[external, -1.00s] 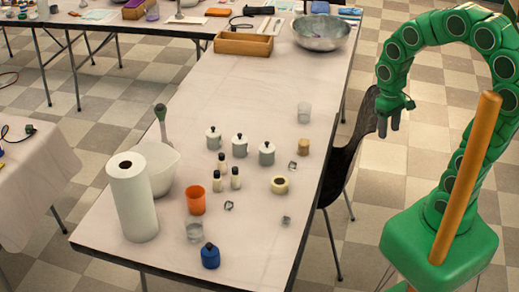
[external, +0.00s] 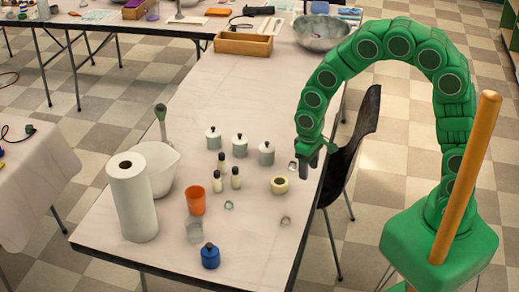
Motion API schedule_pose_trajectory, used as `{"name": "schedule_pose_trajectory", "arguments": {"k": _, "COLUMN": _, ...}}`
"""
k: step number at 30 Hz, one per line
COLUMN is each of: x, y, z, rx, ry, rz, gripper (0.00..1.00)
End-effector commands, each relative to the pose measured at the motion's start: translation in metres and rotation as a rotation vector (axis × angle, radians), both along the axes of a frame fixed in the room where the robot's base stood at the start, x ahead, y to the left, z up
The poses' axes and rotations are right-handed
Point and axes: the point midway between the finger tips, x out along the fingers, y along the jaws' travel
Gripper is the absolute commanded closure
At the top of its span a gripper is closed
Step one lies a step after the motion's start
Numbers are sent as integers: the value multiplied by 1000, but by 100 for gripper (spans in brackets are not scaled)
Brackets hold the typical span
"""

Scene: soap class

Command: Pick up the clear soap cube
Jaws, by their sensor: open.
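Small clear cubes lie on the right part of the table (external: 262,232). One clear cube (external: 229,205) is right of the orange cup, and another clear cube (external: 285,220) is nearer the right edge. A third clear cube (external: 292,166) shows just left of my gripper. I cannot tell which of them is soap. My gripper (external: 306,172) points down over the table's right edge, beside the third cube. It is open and I see nothing held in it; its fingers are small in this view.
A tape-like roll (external: 279,185) lies close to my gripper. Several lidded white jars (external: 239,146), small dark-capped bottles (external: 217,181), an orange cup (external: 195,201), a blue bottle (external: 210,257) and a paper roll (external: 132,198) stand further left. A black chair (external: 352,150) is at the right edge.

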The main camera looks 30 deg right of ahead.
Motion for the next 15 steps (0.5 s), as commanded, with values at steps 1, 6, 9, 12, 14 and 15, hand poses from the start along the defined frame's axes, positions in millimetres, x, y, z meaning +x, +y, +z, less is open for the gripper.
{"name": "schedule_pose_trajectory", "arguments": {"k": 1, "x": -2, "y": 14, "z": -12, "rx": -3, "ry": 2, "rz": 20, "gripper": 44}}
{"name": "schedule_pose_trajectory", "arguments": {"k": 6, "x": -6, "y": 57, "z": -42, "rx": 7, "ry": -12, "rz": 72, "gripper": 44}}
{"name": "schedule_pose_trajectory", "arguments": {"k": 9, "x": -9, "y": 76, "z": -57, "rx": 11, "ry": -18, "rz": 97, "gripper": 44}}
{"name": "schedule_pose_trajectory", "arguments": {"k": 12, "x": -13, "y": 90, "z": -68, "rx": 15, "ry": -21, "rz": 113, "gripper": 44}}
{"name": "schedule_pose_trajectory", "arguments": {"k": 14, "x": -15, "y": 95, "z": -72, "rx": 15, "ry": -22, "rz": 119, "gripper": 44}}
{"name": "schedule_pose_trajectory", "arguments": {"k": 15, "x": -15, "y": 97, "z": -75, "rx": 16, "ry": -23, "rz": 121, "gripper": 44}}
